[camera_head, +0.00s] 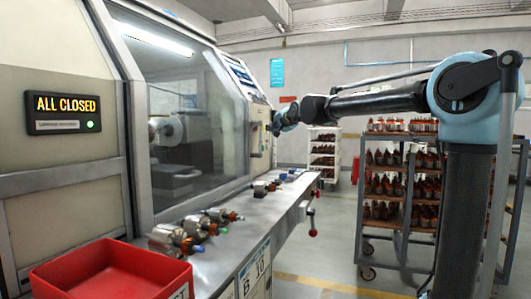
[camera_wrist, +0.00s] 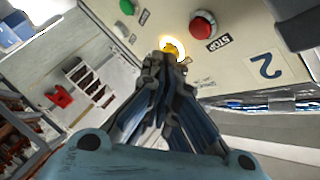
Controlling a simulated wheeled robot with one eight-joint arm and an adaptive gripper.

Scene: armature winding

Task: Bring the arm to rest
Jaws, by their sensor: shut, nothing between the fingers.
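My arm reaches from the right across the head view toward the machine's control panel. My gripper (camera_head: 277,126) is at the panel's face, small and dark there. In the wrist view my gripper (camera_wrist: 172,56) is shut and empty, its fingertips together in front of a glowing yellow button (camera_wrist: 172,44) on the panel (camera_wrist: 243,62). The fingers partly cover the button, and I cannot tell whether they touch it. A red button (camera_wrist: 203,25) marked STOP sits beside it, and a green button (camera_wrist: 127,7) is at the top left.
The winding machine's window door (camera_head: 182,125) is shut; a lit sign (camera_head: 63,112) reads ALL CLOSED. Several armatures (camera_head: 175,240) lie along the ledge (camera_head: 243,237), with a red bin (camera_head: 110,272) in front. A loaded rack cart (camera_head: 398,190) stands right. Floor between ledge and cart is clear.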

